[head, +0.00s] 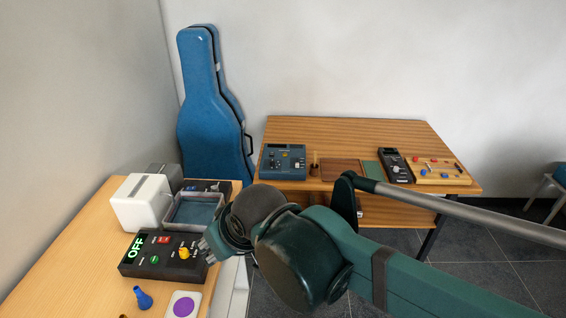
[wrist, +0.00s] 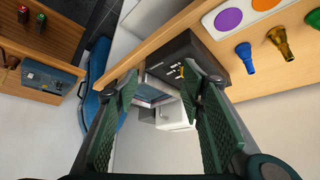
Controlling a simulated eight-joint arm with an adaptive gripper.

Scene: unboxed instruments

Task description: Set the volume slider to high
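A black control box (head: 163,255) stands on the near left table, with a lit green OFF display, a red switch, a green button and a yellow knob (head: 184,253). The box also shows in the wrist view (wrist: 190,55), partly behind a finger. I cannot make out which part is the volume slider; the labels are too small to read. My gripper (wrist: 160,76) is open and empty, its two green padded fingers wide apart. In the head view my gripper (head: 208,249) is just right of the box, partly hidden by my arm; I cannot tell if it touches.
A grey tray (head: 172,216), a white box (head: 140,203) and a blue plug-like piece (head: 142,298) are around the control box. The far table (head: 350,133) carries a blue panel (head: 283,161), a black handset (head: 395,165) and a wooden board (head: 440,174). A blue instrument case (head: 208,120) stands behind.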

